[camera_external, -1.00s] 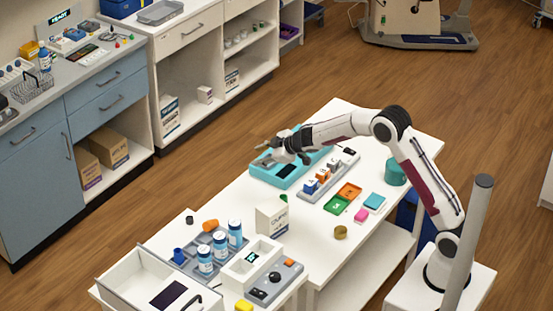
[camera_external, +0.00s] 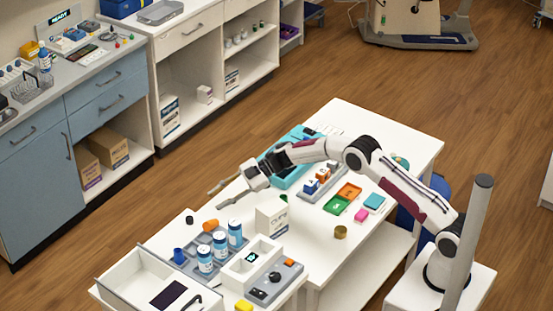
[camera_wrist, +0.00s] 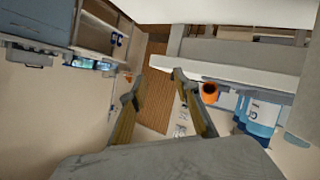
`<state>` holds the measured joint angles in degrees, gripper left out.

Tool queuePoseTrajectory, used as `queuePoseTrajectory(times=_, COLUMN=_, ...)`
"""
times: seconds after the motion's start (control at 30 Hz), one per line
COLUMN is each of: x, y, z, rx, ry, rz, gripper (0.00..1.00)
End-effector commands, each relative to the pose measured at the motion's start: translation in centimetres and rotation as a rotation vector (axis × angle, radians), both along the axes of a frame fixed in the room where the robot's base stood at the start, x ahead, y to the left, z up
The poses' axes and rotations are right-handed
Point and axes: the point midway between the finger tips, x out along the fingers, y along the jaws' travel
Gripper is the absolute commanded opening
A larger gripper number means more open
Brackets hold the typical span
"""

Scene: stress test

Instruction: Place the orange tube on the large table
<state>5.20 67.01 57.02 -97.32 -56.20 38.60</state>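An orange piece (camera_external: 210,225), probably the tube, lies at the near left end of the white table, beside the white bottles with blue bands. In the wrist view an orange round end with a dark opening (camera_wrist: 209,92) shows just right of the fingers. The large white table (camera_external: 405,150) runs from the near left to the far right. My gripper (camera_external: 217,197) is open and empty, stretched left above the table's left edge, apart from the orange piece. Its two spread fingers (camera_wrist: 157,88) show in the wrist view with floor between them.
Several blue-banded bottles (camera_external: 235,233) stand near the orange piece. A white box (camera_external: 271,220) stands to their right. A rack with blue and orange pieces (camera_external: 318,188), a green tray (camera_external: 337,205) and a teal case (camera_external: 284,178) lie farther back.

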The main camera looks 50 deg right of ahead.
Motion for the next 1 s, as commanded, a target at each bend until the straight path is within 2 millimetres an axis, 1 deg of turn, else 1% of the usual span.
queuePoseTrajectory(times=0.03, x=-0.7, y=0.6, z=0.7, rx=0.006, ry=0.0, rz=0.048, gripper=0.31)
queuePoseTrajectory(times=0.13, x=-2.6, y=1.7, z=1.9, rx=0.018, ry=0.021, rz=0.147, gripper=0.31)
queuePoseTrajectory(times=0.3, x=-5.9, y=2.8, z=2.6, rx=0.044, ry=0.094, rz=0.271, gripper=0.31)
queuePoseTrajectory(times=0.4, x=-7.3, y=3.2, z=2.8, rx=0.065, ry=0.136, rz=0.309, gripper=0.31)
queuePoseTrajectory(times=0.5, x=-7.9, y=3.4, z=3.1, rx=0.087, ry=0.163, rz=0.321, gripper=0.31)
queuePoseTrajectory(times=0.87, x=-7.8, y=3.5, z=3.1, rx=0.091, ry=0.172, rz=0.314, gripper=0.31)
queuePoseTrajectory(times=1.0, x=-7.8, y=4.0, z=2.9, rx=0.091, ry=0.173, rz=0.315, gripper=0.31)
